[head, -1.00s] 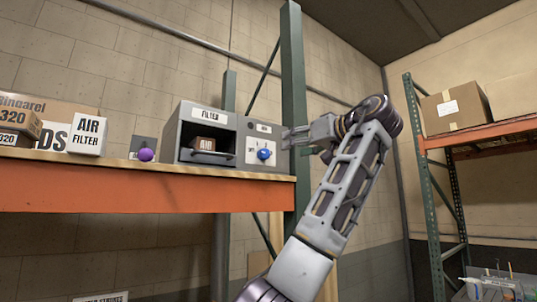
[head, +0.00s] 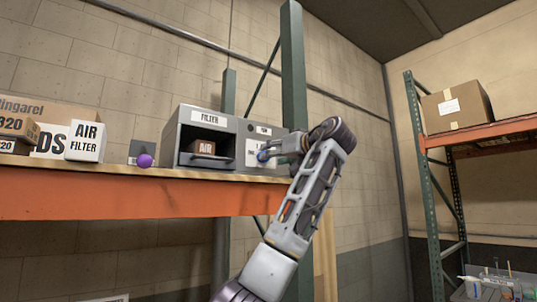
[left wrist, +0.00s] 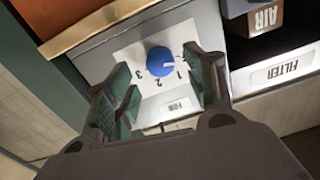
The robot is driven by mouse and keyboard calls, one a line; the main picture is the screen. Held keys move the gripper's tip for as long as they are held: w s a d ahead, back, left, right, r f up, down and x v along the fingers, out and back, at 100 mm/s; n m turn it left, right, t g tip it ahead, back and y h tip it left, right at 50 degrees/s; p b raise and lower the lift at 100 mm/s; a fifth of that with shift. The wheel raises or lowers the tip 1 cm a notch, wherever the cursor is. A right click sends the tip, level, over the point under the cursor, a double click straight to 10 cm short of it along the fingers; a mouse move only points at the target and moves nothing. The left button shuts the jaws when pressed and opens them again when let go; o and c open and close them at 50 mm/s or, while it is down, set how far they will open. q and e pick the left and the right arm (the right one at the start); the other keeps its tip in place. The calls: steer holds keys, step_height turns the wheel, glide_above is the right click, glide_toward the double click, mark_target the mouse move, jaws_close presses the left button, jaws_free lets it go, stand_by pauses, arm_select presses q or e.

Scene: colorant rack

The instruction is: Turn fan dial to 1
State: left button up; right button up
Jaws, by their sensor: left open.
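The blue fan dial (left wrist: 160,61) sits on a white plate on the grey box front. In the left wrist view the picture is upside down, with the numbers 1, 2 and 3 around the dial. The dial's white mark points right in that view, toward a finger and a little above the 1. My left gripper (left wrist: 165,90) is open, its fingers on either side of the dial with gaps to it. In the head view my left gripper (head: 272,152) largely covers the dial (head: 262,156). My right gripper is not in view.
The filter housing (head: 209,119), with an air filter box (head: 205,147) inside, adjoins the fan panel on the left. A purple ball-shaped knob (head: 145,160) and cartons stand along the orange shelf (head: 130,192). A green rack post (head: 293,70) rises close behind my arm.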

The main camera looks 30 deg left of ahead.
arm_select(q)
steer(key=shift+p+x, duration=0.4)
steer(key=shift+x, duration=1.35)
steer(key=c, duration=1)
